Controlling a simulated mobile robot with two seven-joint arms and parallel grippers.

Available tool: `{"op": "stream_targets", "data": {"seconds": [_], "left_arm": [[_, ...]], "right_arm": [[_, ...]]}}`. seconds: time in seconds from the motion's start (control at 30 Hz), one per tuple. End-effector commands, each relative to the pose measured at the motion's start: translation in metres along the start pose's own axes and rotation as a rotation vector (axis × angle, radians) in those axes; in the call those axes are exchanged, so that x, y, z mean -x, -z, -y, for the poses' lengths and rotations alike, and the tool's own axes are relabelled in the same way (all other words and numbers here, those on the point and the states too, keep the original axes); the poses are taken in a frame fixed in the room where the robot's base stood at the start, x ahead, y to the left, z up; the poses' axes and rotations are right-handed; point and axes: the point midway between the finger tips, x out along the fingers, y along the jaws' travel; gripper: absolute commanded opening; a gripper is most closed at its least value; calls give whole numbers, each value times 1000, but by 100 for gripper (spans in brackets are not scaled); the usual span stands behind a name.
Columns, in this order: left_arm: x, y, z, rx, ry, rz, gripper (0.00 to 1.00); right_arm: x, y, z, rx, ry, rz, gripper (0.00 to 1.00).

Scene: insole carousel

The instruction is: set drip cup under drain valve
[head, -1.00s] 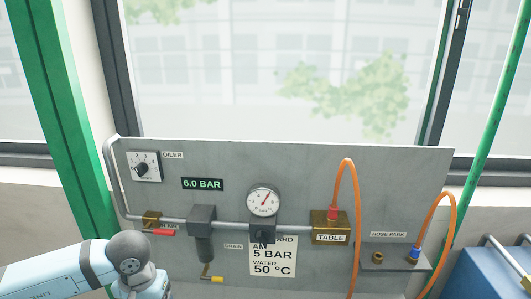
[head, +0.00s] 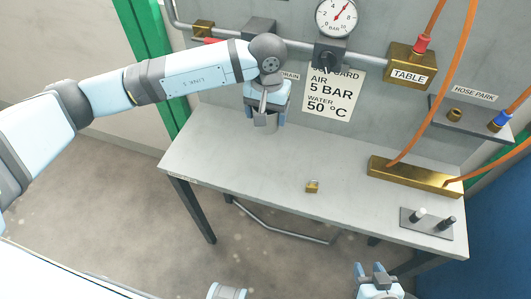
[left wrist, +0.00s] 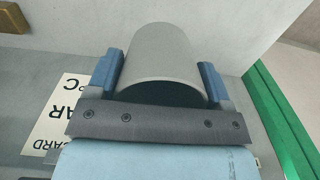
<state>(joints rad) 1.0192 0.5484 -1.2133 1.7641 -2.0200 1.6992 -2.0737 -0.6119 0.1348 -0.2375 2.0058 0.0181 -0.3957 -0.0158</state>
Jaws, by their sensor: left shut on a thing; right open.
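My left gripper (head: 266,108) hangs over the back left of the grey table, in front of the panel. It is shut on the drip cup (head: 270,126), a plain grey cylinder just below it. In the left wrist view the cup (left wrist: 165,48) sits between the two blue fingers. The drain valve is hidden behind my left wrist; only part of the DRAIN label (head: 290,76) and the dark block (head: 258,29) above show. I cannot tell how the cup lines up with the valve. My right gripper (head: 374,268) is open and empty at the bottom, before the table.
The grey table (head: 235,155) is mostly bare. A small brass padlock-like piece (head: 312,187) lies mid-table. A brass manifold (head: 410,176) with orange hoses and a plate (head: 427,223) with two pegs are at right. A gauge (head: 336,16) and brass TABLE block (head: 410,68) are on the panel.

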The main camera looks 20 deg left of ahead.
Motion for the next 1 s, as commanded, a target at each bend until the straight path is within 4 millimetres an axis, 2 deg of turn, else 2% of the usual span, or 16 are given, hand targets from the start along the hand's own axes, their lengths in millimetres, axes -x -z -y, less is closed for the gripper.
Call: {"op": "stream_targets", "data": {"seconds": [0.2,0.4,0.67,0.9,1.0], "left_arm": [[-60,-2,0,2,0,6,50],[-106,-1,0,2,-1,4,50],[-129,0,0,1,0,1,50],[-162,-1,0,2,-1,3,50],[-167,0,0,0,-2,0,50]], "right_arm": [[5,6,0,6,-2,-3,43],[7,5,-2,12,-5,-1,43],[6,3,-3,14,-6,3,43],[9,7,-3,14,-6,0,43],[9,9,-3,14,-5,-3,43]]}}
